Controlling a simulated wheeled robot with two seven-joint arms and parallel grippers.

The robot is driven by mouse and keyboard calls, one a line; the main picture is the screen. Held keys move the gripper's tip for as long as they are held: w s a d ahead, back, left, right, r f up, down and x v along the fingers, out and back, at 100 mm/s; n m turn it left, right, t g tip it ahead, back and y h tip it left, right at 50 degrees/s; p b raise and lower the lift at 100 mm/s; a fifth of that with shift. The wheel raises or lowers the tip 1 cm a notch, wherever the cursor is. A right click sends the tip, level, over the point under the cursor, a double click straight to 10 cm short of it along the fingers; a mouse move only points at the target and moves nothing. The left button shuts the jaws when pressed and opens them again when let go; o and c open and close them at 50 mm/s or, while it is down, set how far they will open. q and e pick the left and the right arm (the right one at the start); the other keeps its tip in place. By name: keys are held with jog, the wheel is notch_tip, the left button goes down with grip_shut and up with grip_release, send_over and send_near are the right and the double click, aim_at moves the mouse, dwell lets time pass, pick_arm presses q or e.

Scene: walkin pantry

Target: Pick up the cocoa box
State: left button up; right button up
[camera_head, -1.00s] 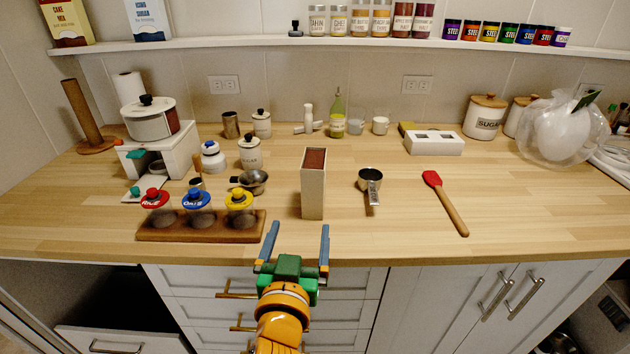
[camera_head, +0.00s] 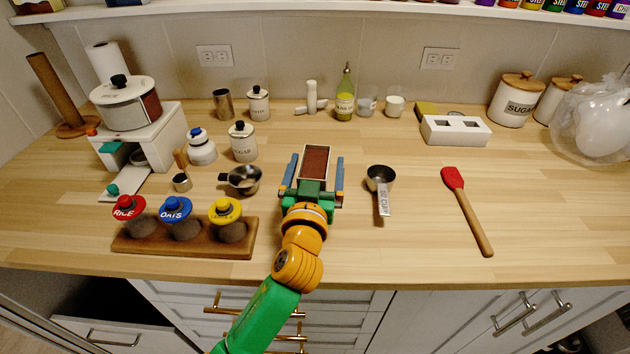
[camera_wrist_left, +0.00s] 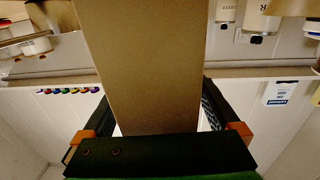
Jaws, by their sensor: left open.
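The cocoa box (camera_head: 315,164) stands upright on the wooden counter, tall and pale with a brown-red top face. My left gripper (camera_head: 313,172) is open around it, with one blue-grey finger on each side of the box. The gripper's body hides the lower front of the box in the head view. In the left wrist view, the box (camera_wrist_left: 147,70) fills the middle as a plain brown face between the two dark fingers. A gap shows between the box and the right finger. My right gripper is not in view.
A small pan (camera_head: 242,180) sits to the left. A wooden rack (camera_head: 185,241) of lidded jars stands front left. Counter behind the box is mostly clear.

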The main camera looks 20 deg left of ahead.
pick_arm(q)
jog(key=shift+w+a+f, duration=0.1)
jog(key=shift+w, duration=0.35)
jog(key=shift+s, duration=0.15)
jog(key=c, duration=0.4)
grip_shut()
jog(key=shift+r, duration=0.2)
